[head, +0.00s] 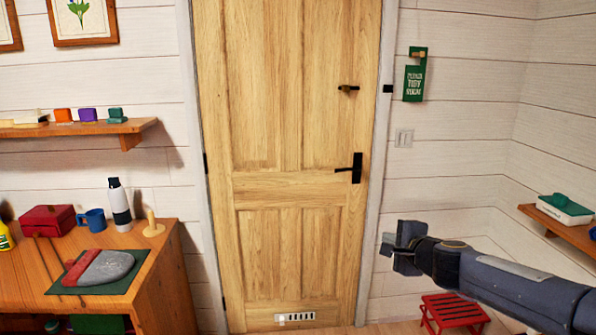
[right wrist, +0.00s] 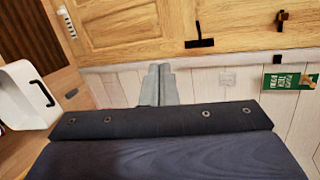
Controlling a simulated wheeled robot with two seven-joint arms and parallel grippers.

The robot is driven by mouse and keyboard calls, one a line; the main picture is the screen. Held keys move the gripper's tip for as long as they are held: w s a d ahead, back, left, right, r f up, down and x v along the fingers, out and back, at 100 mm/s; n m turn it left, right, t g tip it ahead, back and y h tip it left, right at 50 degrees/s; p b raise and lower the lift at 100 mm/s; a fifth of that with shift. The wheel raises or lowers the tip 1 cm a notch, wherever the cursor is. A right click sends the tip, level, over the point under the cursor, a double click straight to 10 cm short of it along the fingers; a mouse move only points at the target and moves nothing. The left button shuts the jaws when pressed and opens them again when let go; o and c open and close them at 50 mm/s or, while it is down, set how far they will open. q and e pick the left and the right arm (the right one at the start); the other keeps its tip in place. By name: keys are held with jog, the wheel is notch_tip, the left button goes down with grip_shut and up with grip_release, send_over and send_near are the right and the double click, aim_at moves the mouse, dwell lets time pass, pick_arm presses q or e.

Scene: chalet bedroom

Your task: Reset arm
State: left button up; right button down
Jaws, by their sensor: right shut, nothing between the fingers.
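My right arm comes in from the right in the head view. My right gripper (head: 392,254) is in front of the wall at the right of the door, at about the height of the door's lower panels. In the right wrist view my right gripper (right wrist: 160,82) shows its fingers together, with nothing between them. It is apart from the door and its handle. My left gripper and left arm do not show in either view.
A closed wooden door (head: 285,190) has a black handle (head: 354,168). A green sign (head: 414,80) hangs at its right. A desk (head: 160,275) with several objects stands at the left. A red stool (head: 455,311) is below my right arm. A shelf (head: 548,219) is at the right.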

jog(key=s+a+r+n+g+y, duration=0.1)
jog(key=s+a+r+n+y, duration=0.2)
jog(key=s+n, duration=0.65)
jog(key=s+f+n+g+h, duration=0.1)
jog(key=s+f+n+g, duration=0.1)
jog(key=s, duration=0.8)
jog(key=s+d+f+n+g+p, duration=0.1)
jog(key=s+f, duration=0.4)
jog(key=s, duration=0.5)
jog(key=s+f+n+g+h, duration=0.1)
jog(key=s+f+n+g, duration=0.2)
jog(key=s, duration=0.8)
jog(key=shift+d+f+g+h, duration=0.3)
jog(key=shift+f+g, duration=0.2)
jog(key=shift+f, duration=0.2)
